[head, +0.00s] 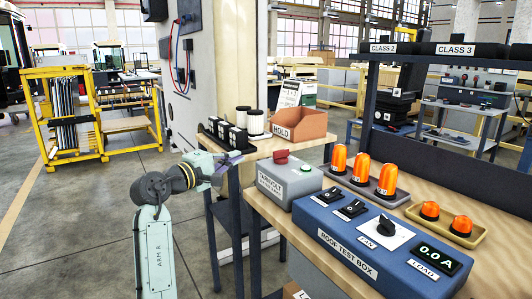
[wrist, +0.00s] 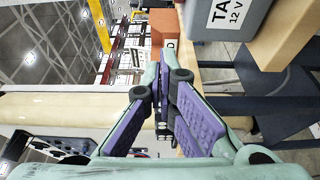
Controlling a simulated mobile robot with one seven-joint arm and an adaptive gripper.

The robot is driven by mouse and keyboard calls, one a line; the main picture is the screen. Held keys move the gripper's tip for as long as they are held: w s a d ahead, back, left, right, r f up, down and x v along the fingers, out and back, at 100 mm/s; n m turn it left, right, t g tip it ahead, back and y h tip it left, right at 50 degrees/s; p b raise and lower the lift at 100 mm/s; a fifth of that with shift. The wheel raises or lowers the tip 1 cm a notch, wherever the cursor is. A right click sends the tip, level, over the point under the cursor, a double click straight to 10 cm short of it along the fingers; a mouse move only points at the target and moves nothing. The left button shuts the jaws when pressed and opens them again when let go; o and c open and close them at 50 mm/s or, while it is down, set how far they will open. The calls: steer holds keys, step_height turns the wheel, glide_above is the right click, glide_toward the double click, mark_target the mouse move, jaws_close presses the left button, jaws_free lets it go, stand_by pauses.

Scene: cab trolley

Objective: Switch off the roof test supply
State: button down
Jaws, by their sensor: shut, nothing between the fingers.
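The blue roof test box (head: 375,240) sits on the wooden bench at the right in the head view. Its sloped top has two black rocker switches (head: 345,203), a black rotary knob (head: 386,225) on a white plate, and a display (head: 440,254) reading 0.0 A above the word LOAD. A grey supply box (head: 285,183) with a red switch (head: 281,156) stands to its left; it also shows in the wrist view (wrist: 205,25), labelled 12 V. My gripper (head: 236,159) is shut and empty, left of the grey box and apart from it. Its purple finger pads show in the wrist view (wrist: 160,112).
An orange HOLD bin (head: 299,126) and black-and-white cylinders (head: 255,122) stand behind my gripper. Open floor lies left of my arm.

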mark_target(264, 162)
steer(key=shift+w+d+p, duration=0.55)
steer(key=shift+w+d, duration=0.3)
steer(key=shift+d, duration=0.45)
steer(key=shift+w+d+p, duration=0.55)
steer(key=shift+w+d, duration=0.25)
steer(key=shift+d, duration=0.55)
steer(key=shift+w+d+p, duration=0.55)
steer(key=shift+w+d, duration=0.3)
steer(key=shift+d, duration=0.45)
steer(key=shift+d+p, duration=0.1)
steer(key=shift+p, duration=0.2)
steer(key=shift+s, duration=0.2)
